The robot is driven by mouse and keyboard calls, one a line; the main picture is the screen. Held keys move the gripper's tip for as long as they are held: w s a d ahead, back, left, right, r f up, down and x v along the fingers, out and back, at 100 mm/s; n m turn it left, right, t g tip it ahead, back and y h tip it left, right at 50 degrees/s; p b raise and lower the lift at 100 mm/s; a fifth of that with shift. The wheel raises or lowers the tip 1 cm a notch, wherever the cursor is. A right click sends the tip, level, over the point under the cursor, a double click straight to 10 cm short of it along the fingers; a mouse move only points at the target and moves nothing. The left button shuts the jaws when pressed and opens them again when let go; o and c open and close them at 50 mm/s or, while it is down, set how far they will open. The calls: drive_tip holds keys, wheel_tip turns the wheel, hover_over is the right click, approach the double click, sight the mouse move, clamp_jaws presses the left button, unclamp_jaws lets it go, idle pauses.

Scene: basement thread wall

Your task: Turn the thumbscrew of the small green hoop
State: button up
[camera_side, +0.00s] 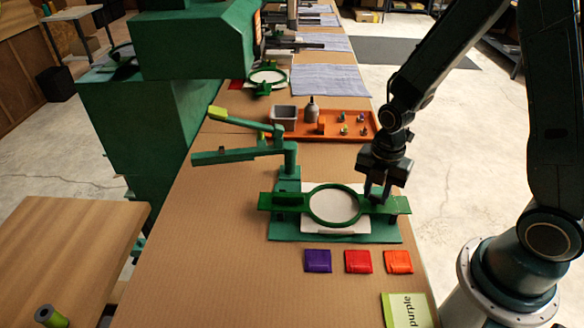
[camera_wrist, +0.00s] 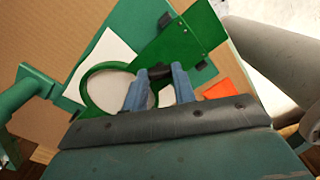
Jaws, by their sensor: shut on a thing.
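The small green hoop (camera_side: 311,206) lies around white cloth on a green stand (camera_side: 290,236) on the table. It also shows in the wrist view (camera_wrist: 87,84), partly hidden by my gripper. My gripper (camera_side: 376,199) points down at the right side of the hoop, where a flat green arm joins it. In the wrist view, my two blue-grey fingers (camera_wrist: 160,88) stand on either side of the thumbscrew (camera_wrist: 160,74), a small dark piece at the hoop's edge. They are shut on it. The fingers hide most of the thumbscrew.
A green lever arm (camera_side: 238,154) rises at the stand's back left. An orange tray (camera_side: 350,117) with small items stands behind. The table's front left is clear.

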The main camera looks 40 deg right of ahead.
drive_tip(key=o, duration=1)
drive_tip(key=shift+r, duration=0.2)
wheel_tip(320, 180, up, 14)
drive_tip(key=shift+f, duration=0.25)
idle(0.6)
wheel_tip(320, 180, up, 7)
drive_tip(key=m+t, duration=0.3)
drive_tip(key=m, duration=0.6)
hover_over(378, 199)
drive_tip(key=s, duration=0.4)
drive_tip(key=s+a+r+m+t, duration=0.1)
drive_tip(key=s+r+m+t, duration=0.1)
drive_tip(key=s+r+m, duration=0.2)
drive_tip(key=s+m, duration=0.3)
drive_tip(key=m, duration=0.5)
drive_tip(key=shift+a+t, duration=0.3)
drive_tip(key=shift+a, duration=0.05)
